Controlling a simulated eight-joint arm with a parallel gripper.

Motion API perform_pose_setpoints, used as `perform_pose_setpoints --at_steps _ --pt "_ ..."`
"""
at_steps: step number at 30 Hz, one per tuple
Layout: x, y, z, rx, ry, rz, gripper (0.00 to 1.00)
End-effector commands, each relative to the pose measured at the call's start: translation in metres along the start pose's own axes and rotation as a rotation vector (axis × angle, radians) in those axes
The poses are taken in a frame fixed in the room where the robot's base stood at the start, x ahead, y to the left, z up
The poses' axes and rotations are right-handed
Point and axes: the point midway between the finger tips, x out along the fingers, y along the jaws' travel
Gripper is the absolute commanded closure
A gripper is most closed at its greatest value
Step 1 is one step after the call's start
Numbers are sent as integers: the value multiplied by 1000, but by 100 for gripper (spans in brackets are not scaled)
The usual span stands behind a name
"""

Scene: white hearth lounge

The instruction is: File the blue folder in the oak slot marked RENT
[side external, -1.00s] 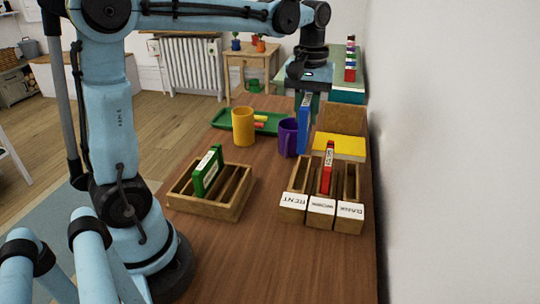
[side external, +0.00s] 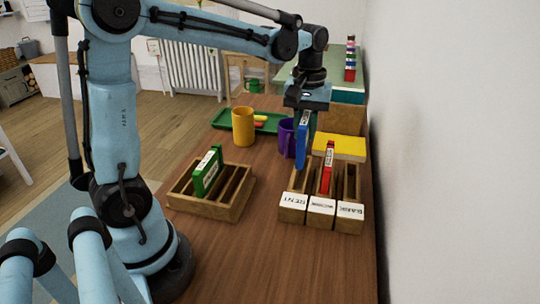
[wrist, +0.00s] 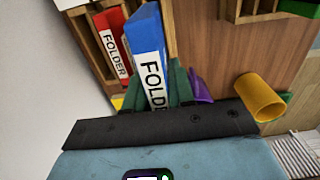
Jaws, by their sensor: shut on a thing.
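The blue folder (side external: 302,146) is held upright, spine showing, in my gripper (side external: 308,116). In the wrist view the blue folder (wrist: 148,50) sits between the dark green fingers (wrist: 158,92). The oak slot block (side external: 298,178) has three compartments, with a white RENT label (side external: 293,201) on the left one. The folder's lower edge appears at the back end of the RENT compartment; I cannot tell whether it is inside or just above. A red folder (side external: 327,170) stands in the middle compartment, close to the blue one. The right compartment, labelled BANK (side external: 350,211), looks empty.
A purple mug (side external: 286,140) stands close left of the folder, with a yellow mug (side external: 243,127) and green tray (side external: 266,127) further left. A yellow item (side external: 340,148) lies behind the block. A wooden rack (side external: 225,211) holds a green folder (side external: 206,172). The front tabletop is clear.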

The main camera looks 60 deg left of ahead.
Motion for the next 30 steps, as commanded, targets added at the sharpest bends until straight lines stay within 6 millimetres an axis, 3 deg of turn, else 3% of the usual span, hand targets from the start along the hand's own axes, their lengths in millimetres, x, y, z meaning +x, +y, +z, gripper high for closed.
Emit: perform_pose_setpoints --at_steps 15,30 --pt "42 0 0 0 0 0 100" --pt "49 0 0 0 0 0 100"
